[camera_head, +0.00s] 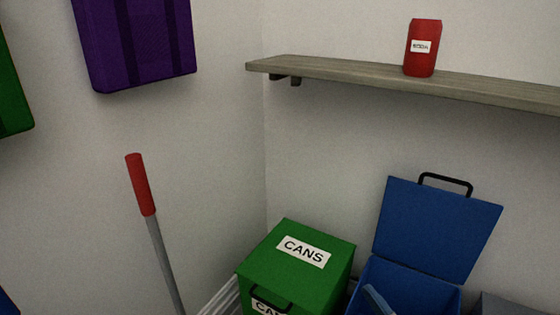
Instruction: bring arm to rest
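Neither my left nor my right gripper shows in the head view, and no arm is clearly visible. What the grippers hold, if anything, cannot be seen. A red soda can (422,48) with a white label stands upright on the wooden wall shelf (330,69). Below it, a green bin (298,258) marked CANS has its lid shut. Beside it, a blue bin (412,283) has its lid (437,228) raised. A blue-grey piece (377,301) shows at its front, cut off by the picture's lower edge; I cannot tell what it is.
A pole with a red grip (140,185) stands at left. A purple box-like thing (137,42) is high on the left wall, with a green one (12,90) at the left edge. A grey object (510,304) is partly visible at lower right. The bins stand near the room's corner.

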